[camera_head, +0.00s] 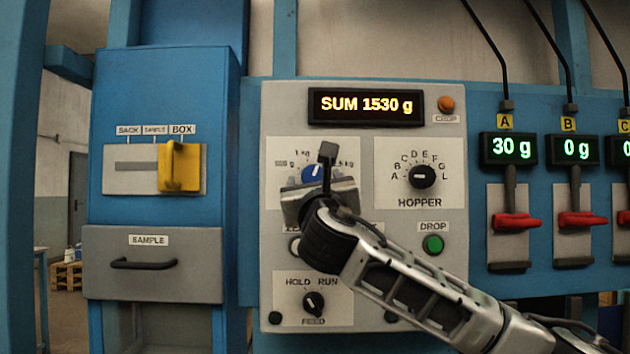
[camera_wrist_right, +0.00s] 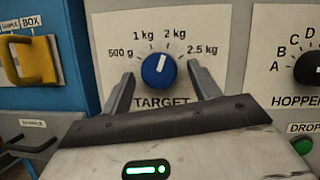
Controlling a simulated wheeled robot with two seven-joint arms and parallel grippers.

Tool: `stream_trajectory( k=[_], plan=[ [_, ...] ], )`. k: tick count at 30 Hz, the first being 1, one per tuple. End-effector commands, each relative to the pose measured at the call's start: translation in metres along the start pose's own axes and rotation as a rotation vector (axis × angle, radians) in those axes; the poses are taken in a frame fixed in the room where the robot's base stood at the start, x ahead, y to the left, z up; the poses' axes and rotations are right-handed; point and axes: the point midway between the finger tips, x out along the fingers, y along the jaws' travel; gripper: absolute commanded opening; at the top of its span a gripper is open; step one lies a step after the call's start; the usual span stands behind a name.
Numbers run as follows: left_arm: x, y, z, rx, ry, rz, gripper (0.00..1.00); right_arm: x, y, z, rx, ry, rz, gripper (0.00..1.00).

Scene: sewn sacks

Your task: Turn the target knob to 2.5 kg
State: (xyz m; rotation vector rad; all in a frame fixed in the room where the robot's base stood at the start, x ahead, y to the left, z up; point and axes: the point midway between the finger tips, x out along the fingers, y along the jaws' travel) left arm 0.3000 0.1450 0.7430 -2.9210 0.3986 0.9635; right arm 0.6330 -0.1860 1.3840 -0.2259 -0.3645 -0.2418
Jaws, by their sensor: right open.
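The blue target knob (camera_wrist_right: 158,71) shows in the right wrist view on a pale plate labelled TARGET, with marks 500 g, 1 kg, 2 kg and 2.5 kg. My right gripper (camera_wrist_right: 160,82) is open, one finger on each side of the knob, with visible gaps. In the head view the knob (camera_head: 312,174) is partly hidden by my right gripper (camera_head: 322,172). My left gripper is not in view.
The hopper knob (camera_head: 422,176) is right of the target plate. The green drop button (camera_head: 432,244) and the feed knob (camera_head: 313,303) are below. The display (camera_head: 366,106) reads SUM 1530 g. A yellow handle (camera_head: 180,167) sits left, at BOX. Red levers (camera_head: 515,222) stand right.

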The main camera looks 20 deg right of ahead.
Motion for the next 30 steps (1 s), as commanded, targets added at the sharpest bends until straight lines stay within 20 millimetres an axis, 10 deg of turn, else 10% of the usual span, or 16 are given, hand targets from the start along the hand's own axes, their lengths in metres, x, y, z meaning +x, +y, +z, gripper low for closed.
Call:
stream_trajectory(
  k=[4,9,30],
  plan=[
    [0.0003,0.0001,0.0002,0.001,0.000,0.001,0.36,-0.0004,0.0003,0.0002,0.000,0.000,0.000,0.59],
    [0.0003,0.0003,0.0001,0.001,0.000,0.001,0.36,-0.0005,0.0003,0.0002,0.000,0.000,0.000,0.17],
    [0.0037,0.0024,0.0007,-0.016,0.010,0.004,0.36,-0.0011,0.0055,-0.0006,0.258,0.002,-0.104,0.17]
  ],
)
